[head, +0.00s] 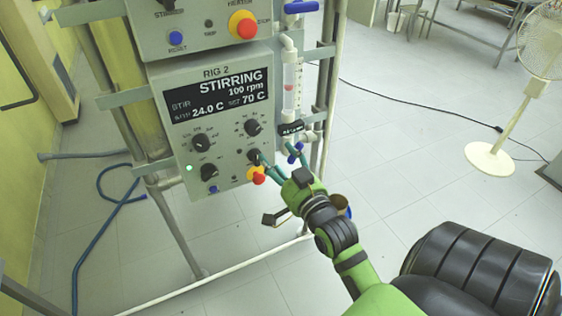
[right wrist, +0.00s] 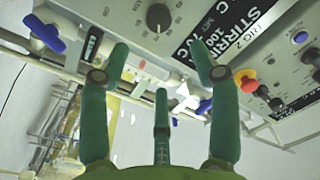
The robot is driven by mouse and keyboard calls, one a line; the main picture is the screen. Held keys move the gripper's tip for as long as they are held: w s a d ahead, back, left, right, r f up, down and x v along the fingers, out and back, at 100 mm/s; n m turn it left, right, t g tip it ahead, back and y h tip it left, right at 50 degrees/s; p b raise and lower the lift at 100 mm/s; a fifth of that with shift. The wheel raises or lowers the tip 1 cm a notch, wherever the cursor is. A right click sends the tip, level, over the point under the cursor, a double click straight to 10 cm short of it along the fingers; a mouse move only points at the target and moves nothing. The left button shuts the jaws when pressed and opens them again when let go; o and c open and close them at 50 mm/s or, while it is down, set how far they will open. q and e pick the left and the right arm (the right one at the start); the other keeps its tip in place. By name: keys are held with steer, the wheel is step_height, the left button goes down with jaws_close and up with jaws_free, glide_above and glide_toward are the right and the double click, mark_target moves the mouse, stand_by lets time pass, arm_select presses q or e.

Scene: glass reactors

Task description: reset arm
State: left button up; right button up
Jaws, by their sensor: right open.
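My right gripper (head: 280,158) has its green fingers spread and empty, close in front of the lower right of the RIG 2 control panel (head: 222,180). The panel display (head: 218,95) reads STIRRING, 100 rpm, 24.0 C, set 70 C. My left gripper is not in view.
A glass flow tube (head: 290,85) and a blue valve handle (head: 294,152) stand right beside the panel. Metal frame posts (head: 120,90) hold the rig. A blue hose (head: 85,240) lies on the floor at left. A white fan (head: 510,110) stands at right; floor between is mostly clear.

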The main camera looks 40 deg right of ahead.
steer(key=shift+s, duration=0.35)
stand_by(0.3)
steer(key=a+f+n+g+y, duration=0.1)
steer(key=a+f+g, duration=0.1)
steer(key=f, duration=0.8)
steer(key=a+f+n+g+y, duration=0.1)
steer(key=a+f+g, duration=0.1)
steer(key=f, duration=0.9)
steer(key=s+a+f+n+g+y, duration=0.15)
steer(key=s+f, duration=0.25)
steer(key=f, duration=0.4)
steer(key=s+a+f+n+g+h, duration=0.1)
steer(key=s+a+f+g, duration=0.25)
steer(key=f, duration=0.55)
steer(key=s+f+n+g, duration=0.1)
steer(key=s+f+g, duration=0.1)
steer(key=s+f, duration=0.4)
steer(key=s+a+f+n+g, duration=0.1)
steer(key=s+f, duration=0.5)
steer(key=s, duration=0.7)
steer(key=s+a+f+n+g, duration=0.1)
steer(key=s+f+n+g, duration=0.2)
steer(key=s, duration=0.7)
step_height(320, 180, down, 3)
steer(key=shift+r+g+y, duration=0.1)
steer(key=shift+g+y, duration=0.35)
steer(key=shift+g, duration=0.45)
